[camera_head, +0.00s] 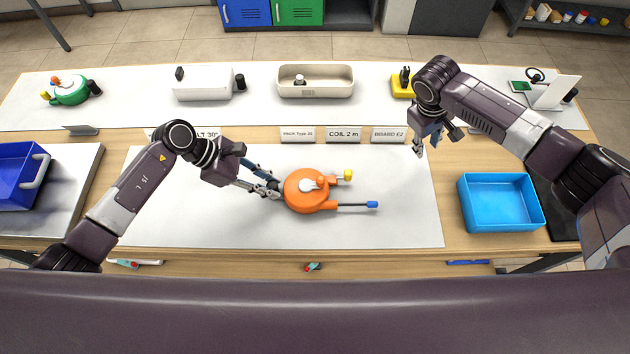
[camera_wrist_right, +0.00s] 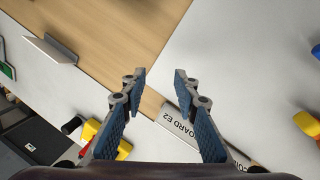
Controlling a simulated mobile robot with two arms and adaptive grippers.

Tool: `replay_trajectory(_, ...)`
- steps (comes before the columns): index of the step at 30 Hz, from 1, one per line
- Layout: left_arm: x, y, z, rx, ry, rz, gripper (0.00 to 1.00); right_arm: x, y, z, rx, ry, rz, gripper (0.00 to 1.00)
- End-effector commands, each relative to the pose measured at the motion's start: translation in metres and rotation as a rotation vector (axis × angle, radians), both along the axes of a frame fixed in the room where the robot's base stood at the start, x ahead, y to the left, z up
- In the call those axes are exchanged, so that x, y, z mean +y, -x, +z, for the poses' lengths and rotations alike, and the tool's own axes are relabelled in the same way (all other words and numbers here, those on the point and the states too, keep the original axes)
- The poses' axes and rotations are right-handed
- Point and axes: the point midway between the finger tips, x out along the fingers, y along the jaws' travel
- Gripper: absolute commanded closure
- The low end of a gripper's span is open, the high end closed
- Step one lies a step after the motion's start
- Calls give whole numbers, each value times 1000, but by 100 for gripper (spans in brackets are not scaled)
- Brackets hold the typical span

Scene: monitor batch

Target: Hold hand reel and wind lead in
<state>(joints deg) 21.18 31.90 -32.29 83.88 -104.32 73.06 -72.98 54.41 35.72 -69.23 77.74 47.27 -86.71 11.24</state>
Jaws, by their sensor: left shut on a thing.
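The orange hand reel (camera_head: 300,205) lies on the white mat (camera_head: 220,228) in the middle of the near bench. It has a pale hub on top and a yellow knob (camera_head: 348,175) at its right. A short dark lead with a blue tip (camera_head: 372,205) sticks out to the right. My left gripper (camera_head: 274,189) is shut on the reel's left side, its fingertips partly hard to make out.
A blue tray (camera_head: 500,228) stands right of the mat, and a dark blue bin (camera_head: 18,185) at the far left. Label cards, including COIL 2 m (camera_head: 344,134), line the back of the mat. Behind are a green reel (camera_head: 72,93), a beige tray (camera_head: 316,94) and a yellow device (camera_head: 401,90).

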Motion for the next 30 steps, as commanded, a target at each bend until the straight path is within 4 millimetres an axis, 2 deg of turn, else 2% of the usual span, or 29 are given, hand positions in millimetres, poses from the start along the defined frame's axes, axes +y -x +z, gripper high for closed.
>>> replay_trajectory(1,0,0,-1,1,-1,1,100,28,2,4,10,-26,41,72)
replay_trajectory(6,0,0,-1,1,-1,1,100,110,18,21,56,-98,174,72)
replay_trajectory(12,1,0,-1,1,-2,1,100,196,50,46,113,-166,345,72)
replay_trajectory(15,1,0,-1,1,-2,1,100,230,68,59,137,-188,422,72)
replay_trajectory(18,1,0,-1,1,-2,1,100,253,83,69,158,-203,484,72)
replay_trajectory(21,1,0,-1,1,-2,1,100,268,94,76,173,-209,525,72)
replay_trajectory(26,1,0,-1,1,-2,0,100,276,101,76,182,-214,552,72)
replay_trajectory(30,1,0,-1,1,-2,0,100,276,101,63,183,-214,550,72)
